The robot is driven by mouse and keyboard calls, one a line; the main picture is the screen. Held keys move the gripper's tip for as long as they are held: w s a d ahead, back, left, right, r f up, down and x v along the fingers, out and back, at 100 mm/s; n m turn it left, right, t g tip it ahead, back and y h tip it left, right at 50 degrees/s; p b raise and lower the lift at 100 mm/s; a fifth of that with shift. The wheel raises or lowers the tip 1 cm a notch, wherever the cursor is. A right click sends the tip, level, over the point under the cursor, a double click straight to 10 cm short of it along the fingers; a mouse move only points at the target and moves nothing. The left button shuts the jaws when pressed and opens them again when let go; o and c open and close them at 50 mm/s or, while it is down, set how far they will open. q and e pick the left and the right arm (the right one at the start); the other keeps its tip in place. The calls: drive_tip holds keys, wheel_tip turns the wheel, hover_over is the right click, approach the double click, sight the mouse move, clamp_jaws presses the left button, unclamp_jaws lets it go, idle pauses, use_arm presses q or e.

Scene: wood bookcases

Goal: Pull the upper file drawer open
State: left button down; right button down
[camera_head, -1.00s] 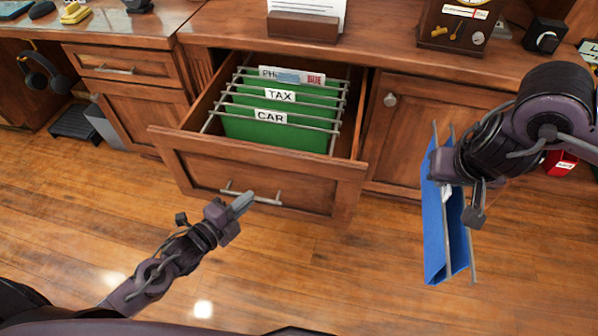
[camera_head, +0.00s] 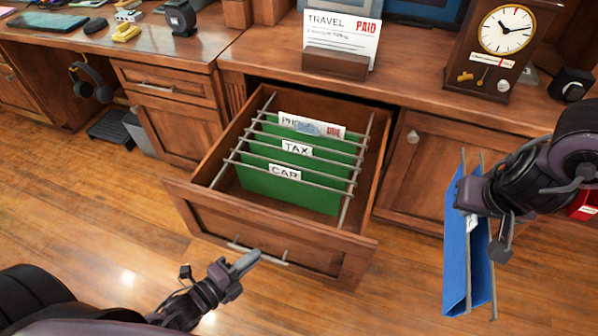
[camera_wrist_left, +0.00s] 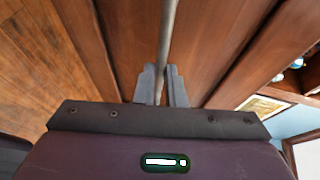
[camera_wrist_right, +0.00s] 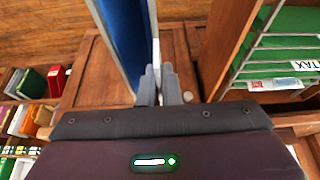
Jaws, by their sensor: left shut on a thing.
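The upper file drawer (camera_head: 262,226) is pulled out of the wooden cabinet in the head view. Green hanging folders (camera_head: 300,185) labelled CAR and TAX, and one behind, hang on its metal rails. My left gripper (camera_head: 247,262) is at the drawer's metal bar handle (camera_head: 275,257). In the left wrist view the bar (camera_wrist_left: 168,35) runs between the two fingers (camera_wrist_left: 160,85), which are closed on it. My right gripper (camera_head: 478,205) is shut on a blue hanging folder (camera_head: 457,255) right of the drawer; the folder also shows in the right wrist view (camera_wrist_right: 122,35).
A cabinet door (camera_head: 425,165) stands right of the drawer, behind the blue folder. The desktop above holds a clock (camera_head: 505,35) and a TRAVEL card in a wooden holder (camera_head: 335,64). Headphones (camera_head: 92,82) hang at the left. Wooden floor (camera_head: 90,190) lies open at left.

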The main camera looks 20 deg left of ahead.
use_arm(q)
drive_tip(key=c, duration=1.5)
unclamp_jaws()
